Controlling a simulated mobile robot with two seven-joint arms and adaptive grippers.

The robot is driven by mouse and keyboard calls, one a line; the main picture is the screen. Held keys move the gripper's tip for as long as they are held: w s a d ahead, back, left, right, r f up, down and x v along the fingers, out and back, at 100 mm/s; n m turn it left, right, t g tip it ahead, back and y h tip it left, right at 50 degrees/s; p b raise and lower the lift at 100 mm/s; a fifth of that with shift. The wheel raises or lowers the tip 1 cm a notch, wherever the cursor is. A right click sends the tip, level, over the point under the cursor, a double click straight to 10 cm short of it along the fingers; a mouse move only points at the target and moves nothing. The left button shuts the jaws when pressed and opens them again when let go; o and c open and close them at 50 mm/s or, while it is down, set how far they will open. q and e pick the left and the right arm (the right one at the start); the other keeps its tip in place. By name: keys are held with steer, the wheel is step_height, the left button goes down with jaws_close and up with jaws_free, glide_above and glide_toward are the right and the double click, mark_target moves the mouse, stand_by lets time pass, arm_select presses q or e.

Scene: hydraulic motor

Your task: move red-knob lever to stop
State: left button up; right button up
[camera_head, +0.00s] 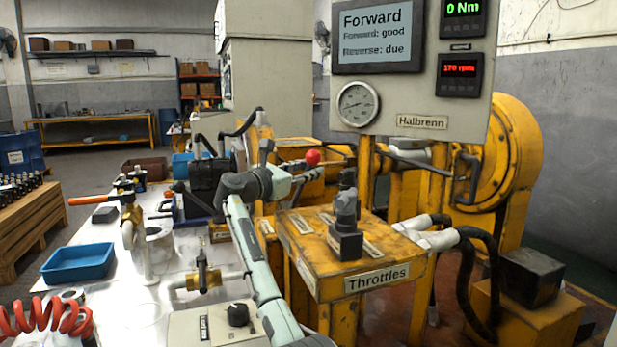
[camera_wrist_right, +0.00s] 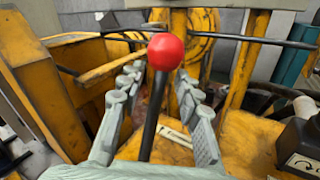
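The red-knob lever shows its round red knob (camera_head: 313,157) in the head view, at the end of my right arm. In the wrist view the red knob (camera_wrist_right: 166,52) tops a black rod (camera_wrist_right: 151,115) that runs down between the fingers. My right gripper (camera_head: 306,174) is open, with one finger on each side of the rod in the wrist view (camera_wrist_right: 160,78). A gap shows on both sides, and the knob sits just beyond the fingertips. The lever's base and any stop marking are hidden. My left gripper is not in view.
The yellow Throttles box (camera_head: 376,278) with a dark knob (camera_head: 346,225) stands right of my forearm. A bench with valves and a blue tray (camera_head: 78,263) lies left.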

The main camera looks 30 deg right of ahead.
steer(key=shift+w+d, duration=0.1)
steer(key=shift+d, duration=0.25)
steer(key=shift+c, duration=0.3)
jaws_close()
